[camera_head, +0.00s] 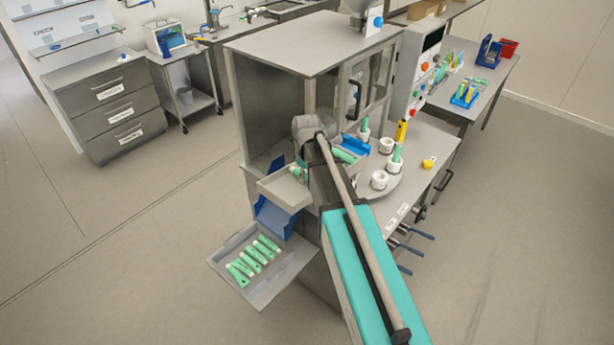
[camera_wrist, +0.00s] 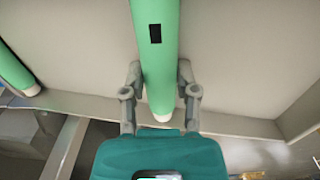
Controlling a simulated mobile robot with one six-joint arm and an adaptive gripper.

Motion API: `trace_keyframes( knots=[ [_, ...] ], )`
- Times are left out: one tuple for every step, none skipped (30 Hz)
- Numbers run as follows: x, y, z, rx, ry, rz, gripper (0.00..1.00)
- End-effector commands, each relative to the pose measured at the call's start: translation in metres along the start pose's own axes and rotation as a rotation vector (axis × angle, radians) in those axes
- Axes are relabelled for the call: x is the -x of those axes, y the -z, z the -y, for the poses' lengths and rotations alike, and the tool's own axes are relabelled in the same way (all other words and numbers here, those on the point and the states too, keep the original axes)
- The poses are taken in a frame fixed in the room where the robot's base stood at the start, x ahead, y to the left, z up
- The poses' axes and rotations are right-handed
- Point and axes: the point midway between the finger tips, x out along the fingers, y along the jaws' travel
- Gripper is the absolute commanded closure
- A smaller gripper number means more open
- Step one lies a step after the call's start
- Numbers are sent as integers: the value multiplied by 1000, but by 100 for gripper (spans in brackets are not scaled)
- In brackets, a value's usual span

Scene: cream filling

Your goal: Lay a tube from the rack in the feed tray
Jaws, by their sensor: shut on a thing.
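My gripper (camera_wrist: 157,78) is shut on a green tube (camera_wrist: 155,38) with a dark square mark and a pale end. In the wrist view the tube is above or on a pale surface; I cannot tell if it touches. Another green tube (camera_wrist: 14,72) lies to the left there. In the head view my arm hides the gripper. Beside it a pale tray (camera_head: 280,197) on the machine's left side has a green tube (camera_head: 300,173) at its right end. A further green tube (camera_head: 343,157) shows right of my arm, by a blue holder (camera_head: 355,144). I cannot tell which tube is held.
A lower grey tray (camera_head: 266,294) with several green tubes stands below a blue chute (camera_head: 273,217). White cups (camera_head: 379,180), some with green tubes, stand on a round table to the right. Blue racks (camera_head: 467,97) of tubes are on the far right table. The machine cabinet (camera_head: 262,110) rises behind.

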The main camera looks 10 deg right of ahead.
Motion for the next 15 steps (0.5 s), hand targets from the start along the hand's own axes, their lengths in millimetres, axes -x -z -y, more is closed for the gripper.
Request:
trace_keyframes(
  knots=[
    [-2, -1, 0, 0, 0, 1, 79],
    [-1, -1, 0, 0, 0, 1, 57],
    [-1, -1, 0, 0, 0, 2, 49],
    [-1, -1, 0, 0, 1, 2, 44],
    [-1, -1, 0, 0, 1, 2, 38],
    [-1, -1, 0, 0, 1, 2, 31],
    [-1, -1, 0, 0, 1, 2, 25],
    [-1, -1, 0, 0, 1, 2, 20],
    [-1, -1, 0, 0, 1, 2, 20],
    [-1, -1, 0, 0, 1, 2, 20],
    [-1, -1, 0, 0, 1, 2, 20],
    [-1, -1, 0, 0, 1, 2, 20],
    [-1, -1, 0, 0, 1, 2, 20],
    [-1, -1, 0, 0, 1, 1, 20],
    [-1, -1, 0, 0, 1, 1, 20]
  ],
)
